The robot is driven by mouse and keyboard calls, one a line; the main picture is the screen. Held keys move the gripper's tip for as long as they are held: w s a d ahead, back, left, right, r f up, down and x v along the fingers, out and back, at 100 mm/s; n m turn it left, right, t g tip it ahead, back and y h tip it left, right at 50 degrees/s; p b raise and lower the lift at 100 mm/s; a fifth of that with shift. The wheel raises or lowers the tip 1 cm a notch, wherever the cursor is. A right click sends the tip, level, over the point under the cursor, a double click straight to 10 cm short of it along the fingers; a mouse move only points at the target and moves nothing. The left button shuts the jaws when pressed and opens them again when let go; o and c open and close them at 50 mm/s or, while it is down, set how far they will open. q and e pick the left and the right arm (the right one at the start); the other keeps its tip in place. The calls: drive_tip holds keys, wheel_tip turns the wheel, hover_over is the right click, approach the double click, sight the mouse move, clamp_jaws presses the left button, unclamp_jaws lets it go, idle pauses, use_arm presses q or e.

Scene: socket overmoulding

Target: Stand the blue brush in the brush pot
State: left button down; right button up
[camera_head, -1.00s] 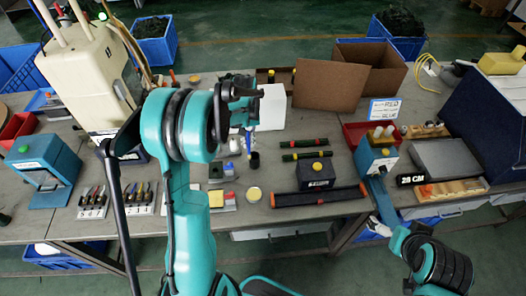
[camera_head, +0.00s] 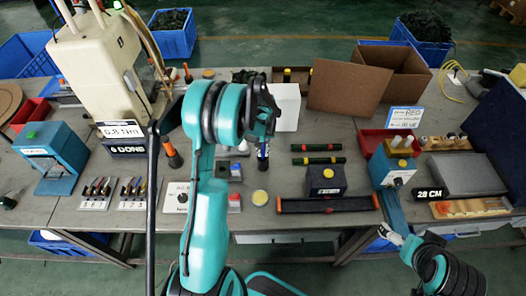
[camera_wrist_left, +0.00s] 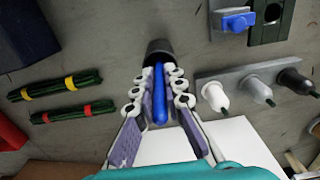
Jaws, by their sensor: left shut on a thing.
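My left gripper (camera_head: 264,138) is over the bench, pointing down; its fingers also show in the left wrist view (camera_wrist_left: 157,88). It is shut on the blue brush (camera_wrist_left: 159,98), whose blue handle lies between the fingers. The dark brush pot (camera_wrist_left: 158,48) is right at the fingertips, and the brush's far end overlaps its mouth in that view. I cannot tell how deep the end sits inside. In the head view the pot (camera_head: 262,164) is a small dark shape under the gripper, partly hidden. My right gripper (camera_head: 386,232) is small at the bench's front edge, its fingers unclear.
Green rods (camera_head: 318,154) and a dark box with a yellow button (camera_head: 326,180) lie to the right.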

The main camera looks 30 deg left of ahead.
use_arm(q)
drive_tip(key=shift+r, duration=0.1)
drive_tip(key=shift+s, duration=0.1)
drive_tip(key=c, duration=1.6)
unclamp_jaws()
drive_tip(key=shift+f, duration=0.2)
